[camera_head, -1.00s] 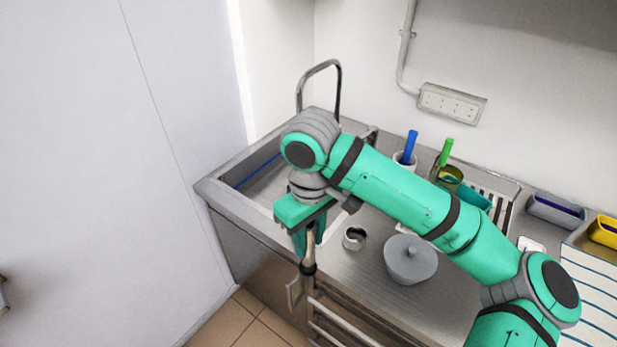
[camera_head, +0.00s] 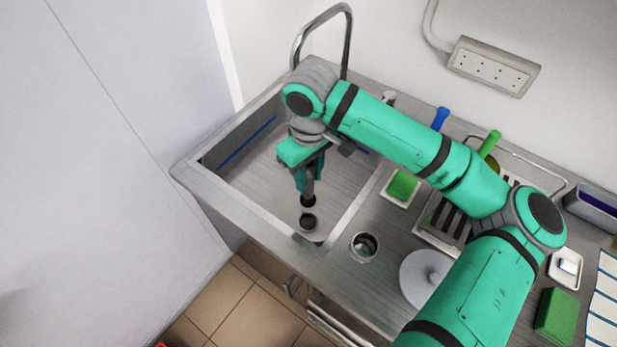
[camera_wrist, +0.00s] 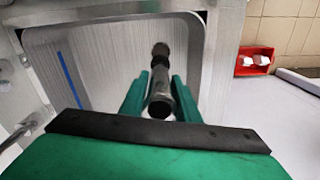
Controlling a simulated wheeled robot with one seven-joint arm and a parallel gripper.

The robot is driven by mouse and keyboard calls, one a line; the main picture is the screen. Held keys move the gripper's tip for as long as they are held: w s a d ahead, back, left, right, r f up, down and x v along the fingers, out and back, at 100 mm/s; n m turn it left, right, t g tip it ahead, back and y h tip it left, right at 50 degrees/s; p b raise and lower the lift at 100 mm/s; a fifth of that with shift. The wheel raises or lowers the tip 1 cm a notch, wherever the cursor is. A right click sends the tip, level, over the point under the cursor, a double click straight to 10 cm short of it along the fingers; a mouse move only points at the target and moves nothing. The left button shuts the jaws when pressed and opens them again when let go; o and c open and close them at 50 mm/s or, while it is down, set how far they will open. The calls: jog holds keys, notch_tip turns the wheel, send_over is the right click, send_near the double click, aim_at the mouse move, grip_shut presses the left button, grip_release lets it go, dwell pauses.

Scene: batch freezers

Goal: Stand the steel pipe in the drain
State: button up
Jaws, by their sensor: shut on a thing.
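My gripper (camera_head: 307,184) is shut on the steel pipe (camera_wrist: 160,88), which hangs roughly upright between the green fingers. In the wrist view I look down past the pipe's open upper end; its lower part narrows away toward the sink floor. In the head view the fingers hide most of the pipe, and its dark lower end (camera_head: 308,201) shows below them. A dark round drain (camera_head: 309,221) lies in the near corner of the steel sink (camera_head: 245,178), just below the pipe's end in the picture. I cannot tell whether they touch.
The curved faucet (camera_head: 347,40) rises behind. A green sponge (camera_head: 402,186) lies in a white tray. The sink's left part is clear.

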aim_at(309, 203)
notch_tip(309, 203, down, 8)
jog(key=shift+w, duration=0.1)
jog(key=shift+a+f, duration=0.15)
jog(key=shift+f, duration=2.1)
jog(key=shift+d, duration=0.2)
jog(key=shift+s, duration=0.2)
jog(key=shift+f, duration=0.65)
jog(key=o, duration=0.7)
jog(key=shift+c, duration=0.2)
